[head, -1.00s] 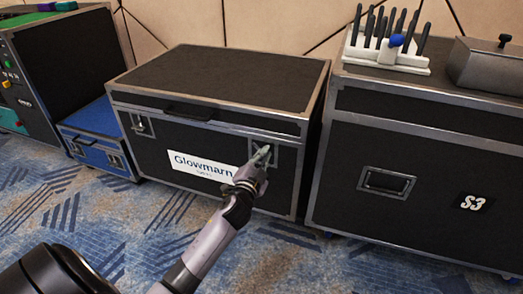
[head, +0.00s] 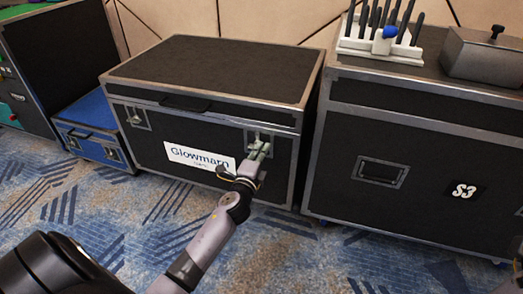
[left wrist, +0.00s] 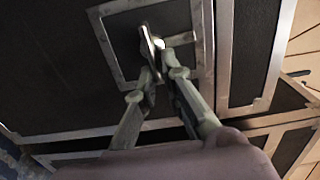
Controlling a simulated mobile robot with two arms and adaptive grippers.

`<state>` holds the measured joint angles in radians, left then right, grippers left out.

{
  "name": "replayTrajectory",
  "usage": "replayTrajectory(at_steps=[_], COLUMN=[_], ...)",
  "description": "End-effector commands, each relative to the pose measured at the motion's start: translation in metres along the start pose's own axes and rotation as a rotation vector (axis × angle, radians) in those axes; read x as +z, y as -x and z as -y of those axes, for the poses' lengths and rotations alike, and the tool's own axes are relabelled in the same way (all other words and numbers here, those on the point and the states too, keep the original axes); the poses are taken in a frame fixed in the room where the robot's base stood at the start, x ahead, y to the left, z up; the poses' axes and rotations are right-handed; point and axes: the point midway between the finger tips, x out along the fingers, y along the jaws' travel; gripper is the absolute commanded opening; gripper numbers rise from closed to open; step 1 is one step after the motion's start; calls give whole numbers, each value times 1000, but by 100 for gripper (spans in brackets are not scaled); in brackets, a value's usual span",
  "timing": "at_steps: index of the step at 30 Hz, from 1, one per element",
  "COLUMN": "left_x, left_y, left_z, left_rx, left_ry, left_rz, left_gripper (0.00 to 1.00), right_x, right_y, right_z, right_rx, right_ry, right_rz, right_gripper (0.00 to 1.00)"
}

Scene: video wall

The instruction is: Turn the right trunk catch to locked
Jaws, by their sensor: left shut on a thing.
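The black trunk (head: 205,68) with metal edges and a "Glowmarn" label stands closed in the middle of the head view. Its right catch (left wrist: 152,42) is a metal turning piece in a recessed, framed plate on the front, seen close up in the left wrist view. My left gripper (head: 261,150) reaches the catch from the front, and its two fingers (left wrist: 158,80) are shut on the turning piece. In the head view the fingers cover much of this catch. The trunk's left catch (head: 136,118) is free. My right gripper is not clearly seen.
A taller black case (head: 420,165) marked S3 stands to the right, with a white rack (head: 385,48) of dark-handled tools and a grey metal box (head: 488,62) on top. A low blue case (head: 90,113) is at the left. Patterned carpet in front is clear.

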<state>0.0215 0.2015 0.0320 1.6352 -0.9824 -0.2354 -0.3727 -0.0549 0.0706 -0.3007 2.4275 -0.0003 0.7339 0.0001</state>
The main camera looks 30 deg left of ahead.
Motion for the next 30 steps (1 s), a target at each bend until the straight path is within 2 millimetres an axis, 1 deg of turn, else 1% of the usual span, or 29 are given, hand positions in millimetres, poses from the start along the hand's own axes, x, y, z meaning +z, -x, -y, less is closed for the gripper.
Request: replayTrajectory(at_steps=[1, 18, 19, 24, 26, 30], left_x=[-5, -4, -4, -3, -2, -1], left_y=[0, 0, 0, 0, 0, 0], left_z=[-2, -3, -3, -3, -2, -2], left_rx=[2, 3, 3, 2, 2, 1], left_ry=[-8, -36, -36, -37, -37, -38], left_rz=[-11, -9, -9, -6, -5, -3], left_gripper=[0, 0, 10, 21, 25, 26], right_x=[0, 1, 1, 1, 1, 1], right_y=[0, 1, 1, 1, 1, 1], right_z=[0, 0, 0, 0, 0, 0], right_rx=[0, 0, 0, 0, -1, -1], right_ry=[0, 0, 0, 0, 0, 1], right_rz=[1, 5, 5, 5, 5, 5], right_gripper=[56, 56, 56, 56, 56, 56])
